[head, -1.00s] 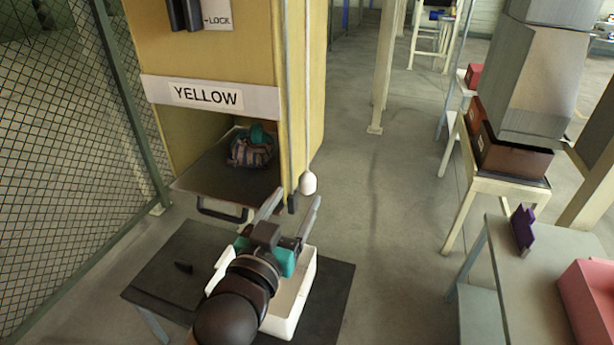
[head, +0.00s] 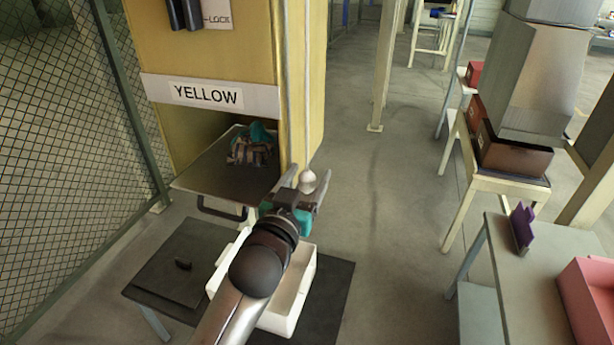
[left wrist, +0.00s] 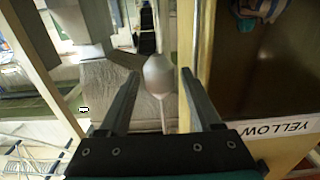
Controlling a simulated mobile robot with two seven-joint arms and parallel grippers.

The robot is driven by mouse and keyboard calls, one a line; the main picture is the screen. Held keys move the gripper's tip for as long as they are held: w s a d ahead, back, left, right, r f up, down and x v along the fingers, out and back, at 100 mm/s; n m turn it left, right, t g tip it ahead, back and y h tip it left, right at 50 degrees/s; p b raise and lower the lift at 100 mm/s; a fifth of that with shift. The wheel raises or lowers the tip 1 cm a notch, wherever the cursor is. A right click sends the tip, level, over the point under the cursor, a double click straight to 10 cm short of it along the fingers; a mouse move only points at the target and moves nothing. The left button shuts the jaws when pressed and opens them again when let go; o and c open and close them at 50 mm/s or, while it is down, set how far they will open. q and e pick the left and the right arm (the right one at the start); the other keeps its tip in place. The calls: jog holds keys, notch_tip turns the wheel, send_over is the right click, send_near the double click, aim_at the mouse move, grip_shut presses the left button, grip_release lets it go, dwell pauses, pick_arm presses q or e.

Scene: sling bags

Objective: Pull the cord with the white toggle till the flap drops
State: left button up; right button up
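The white toggle (head: 307,181) hangs at the end of a pale cord (head: 308,90) beside the right front edge of the yellow cabinet (head: 315,75). My left gripper (head: 308,188) is open at the toggle's height. In the left wrist view the toggle (left wrist: 158,75) shows between the two spread fingers, with a gap on each side. Whether it is fully between the fingertips in depth, I cannot tell. A dark panel with a handle (head: 205,185) sticks out below the YELLOW label, and a striped bag (head: 248,152) lies on it. My right gripper is not in view.
A mesh fence (head: 60,130) runs along the left. Tables with boxes and a purple item (head: 522,228) stand on the right. The floor between is clear.

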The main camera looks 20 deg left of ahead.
pick_arm(q)
grip_shut()
dwell(0.3)
dwell(0.9)
